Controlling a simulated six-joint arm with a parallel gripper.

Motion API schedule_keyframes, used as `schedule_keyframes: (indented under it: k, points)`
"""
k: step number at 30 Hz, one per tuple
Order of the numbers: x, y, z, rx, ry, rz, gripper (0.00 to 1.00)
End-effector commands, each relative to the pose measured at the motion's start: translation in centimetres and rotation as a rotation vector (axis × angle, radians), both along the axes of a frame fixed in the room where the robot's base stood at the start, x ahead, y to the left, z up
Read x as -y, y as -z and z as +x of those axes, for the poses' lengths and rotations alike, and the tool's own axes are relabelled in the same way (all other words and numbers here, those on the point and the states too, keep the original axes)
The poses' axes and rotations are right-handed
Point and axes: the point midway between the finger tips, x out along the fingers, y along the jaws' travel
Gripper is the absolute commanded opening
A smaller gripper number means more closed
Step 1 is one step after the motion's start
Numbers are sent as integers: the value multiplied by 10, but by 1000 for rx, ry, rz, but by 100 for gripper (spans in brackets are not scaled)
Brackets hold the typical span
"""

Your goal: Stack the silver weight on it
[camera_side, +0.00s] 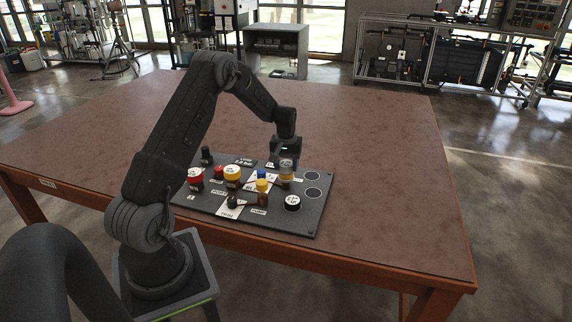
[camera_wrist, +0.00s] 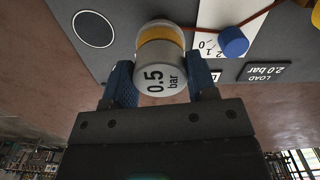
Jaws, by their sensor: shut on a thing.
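The silver weight (camera_wrist: 160,80), marked "0.5 bar", sits between the two blue fingers of my gripper (camera_wrist: 161,84) in the wrist view. My gripper is shut on it. A yellow band (camera_wrist: 161,34) lies directly beyond the weight, with a pale part past it. In the side view my gripper (camera_side: 286,161) is above the dark panel, and the silver weight (camera_side: 286,167) shows just over a yellowish piece (camera_side: 286,177). They look in line and close; I cannot tell whether they touch or whether the weight is resting.
The dark panel (camera_side: 225,209) lies on the brown table (camera_side: 380,170). It bears a black, white-topped weight (camera_side: 292,203), an empty ringed spot (camera_side: 312,192), a red-and-white piece (camera_side: 195,180), a yellow piece (camera_side: 232,174) and a blue knob (camera_wrist: 233,41). The table's right side is clear.

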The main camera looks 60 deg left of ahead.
Motion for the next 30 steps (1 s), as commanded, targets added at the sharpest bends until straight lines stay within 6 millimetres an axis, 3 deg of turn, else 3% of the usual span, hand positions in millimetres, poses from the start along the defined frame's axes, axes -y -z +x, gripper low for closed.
schedule_keyframes:
  k: [2,3,10,20,23,30]
  points:
    - [0,3,0,-1,0,-1,25]
    - [0,3,0,-1,0,-1,55]
    - [0,2,0,-1,0,-1,77]
    - [0,-3,0,1,0,2,78]
    - [0,-15,0,2,0,1,78]
    - [0,-65,0,3,0,3,78]
